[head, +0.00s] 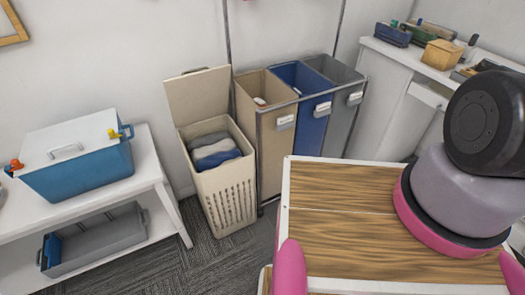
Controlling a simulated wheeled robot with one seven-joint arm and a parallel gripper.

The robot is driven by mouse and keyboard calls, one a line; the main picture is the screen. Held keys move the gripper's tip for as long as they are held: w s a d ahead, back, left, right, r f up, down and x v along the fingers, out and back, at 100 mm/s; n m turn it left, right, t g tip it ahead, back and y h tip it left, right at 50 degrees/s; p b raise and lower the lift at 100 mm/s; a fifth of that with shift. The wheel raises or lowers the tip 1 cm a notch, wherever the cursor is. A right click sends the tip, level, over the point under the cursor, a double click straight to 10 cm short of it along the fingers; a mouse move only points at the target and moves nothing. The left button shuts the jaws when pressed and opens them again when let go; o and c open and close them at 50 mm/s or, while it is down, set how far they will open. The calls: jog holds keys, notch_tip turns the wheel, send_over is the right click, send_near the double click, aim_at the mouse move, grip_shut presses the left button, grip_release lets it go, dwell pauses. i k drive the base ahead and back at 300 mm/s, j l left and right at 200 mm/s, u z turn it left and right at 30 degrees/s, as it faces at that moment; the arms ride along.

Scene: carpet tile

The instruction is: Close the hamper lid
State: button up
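The beige hamper (227,190) stands on the floor left of centre, with slatted lower walls. Its lid (199,95) is open, standing up at the back edge and leaning toward the wall. Folded grey, white and blue cloths (213,151) lie inside, below the rim.
A three-bin sorter (270,130) with a metal frame stands close to the hamper's right. A white bench (104,200) at the left holds a blue cooler (85,172), with a grey crate (97,239) below. A white counter (408,60) is back right. Carpet (216,262) in front of the hamper is clear.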

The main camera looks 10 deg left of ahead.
aim_at(201, 96)
jog(key=i+j+u, duration=0.4)
jog(key=i+u, duration=0.35)
jog(key=i, duration=0.2)
